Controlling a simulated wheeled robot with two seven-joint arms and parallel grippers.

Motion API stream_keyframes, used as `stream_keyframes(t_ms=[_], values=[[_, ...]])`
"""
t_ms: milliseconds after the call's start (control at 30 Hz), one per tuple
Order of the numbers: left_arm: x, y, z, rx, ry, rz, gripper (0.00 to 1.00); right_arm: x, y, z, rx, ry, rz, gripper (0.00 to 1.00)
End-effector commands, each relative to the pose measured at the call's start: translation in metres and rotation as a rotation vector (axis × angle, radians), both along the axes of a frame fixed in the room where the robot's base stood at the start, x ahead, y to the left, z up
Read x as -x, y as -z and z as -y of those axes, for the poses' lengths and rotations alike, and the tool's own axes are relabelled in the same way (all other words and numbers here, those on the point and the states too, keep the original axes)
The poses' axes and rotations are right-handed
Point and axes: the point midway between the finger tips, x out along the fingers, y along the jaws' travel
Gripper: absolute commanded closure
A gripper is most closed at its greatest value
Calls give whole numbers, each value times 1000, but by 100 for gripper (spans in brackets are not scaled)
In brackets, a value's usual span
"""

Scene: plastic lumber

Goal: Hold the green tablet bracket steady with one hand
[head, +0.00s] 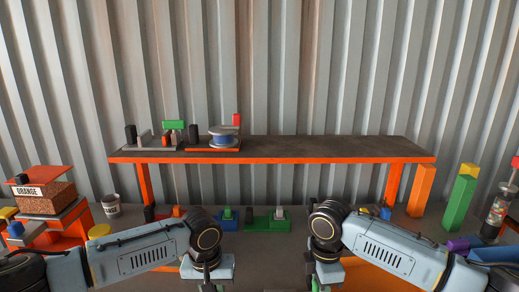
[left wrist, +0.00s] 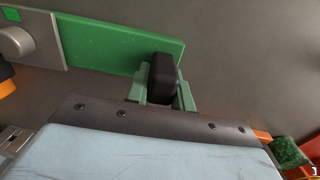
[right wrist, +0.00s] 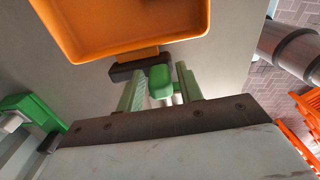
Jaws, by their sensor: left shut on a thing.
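The green tablet bracket shows in the left wrist view as a flat green plate (left wrist: 115,52) with a black grip (left wrist: 163,78) at its near edge. My left gripper (left wrist: 160,92) is shut on this black grip. In the head view my left gripper's fingers (head: 212,286) are mostly cut off at the bottom edge, and I cannot make out the bracket there. My right gripper (right wrist: 160,80) is open, its fingers on either side of a green block (right wrist: 160,78) by an orange tray (right wrist: 130,22). Whether they touch the block is hard to tell.
A grey plate with a round knob (left wrist: 15,42) lies beside the green plate. An orange-edged shelf (head: 330,150) stands at the back, with a blue spool (head: 224,138) on its left part and free room at right. A cup (head: 111,204) and an orange bin (head: 45,195) are at left.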

Motion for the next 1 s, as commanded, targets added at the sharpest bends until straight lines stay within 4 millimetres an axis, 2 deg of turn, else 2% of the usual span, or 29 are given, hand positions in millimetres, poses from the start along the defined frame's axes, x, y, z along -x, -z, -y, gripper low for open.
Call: stream_keyframes(t_ms=[33, 267, 467, 800, 1000], values=[[0, 1, 0, -2, 0, -1, 100, 0, 0, 0, 0, 0, 0, 70], [0, 1, 0, -2, 0, -1, 100, 0, 0, 0, 0, 0, 0, 100], [0, 1, 0, -2, 0, -1, 100, 2, 0, 0, 0, 18, 0, 100], [0, 1, 0, -1, 0, -1, 100, 17, 0, -1, -1, 185, 8, 100], [0, 1, 0, -1, -1, -1, 100, 19, 0, -1, 0, 211, 9, 100]])
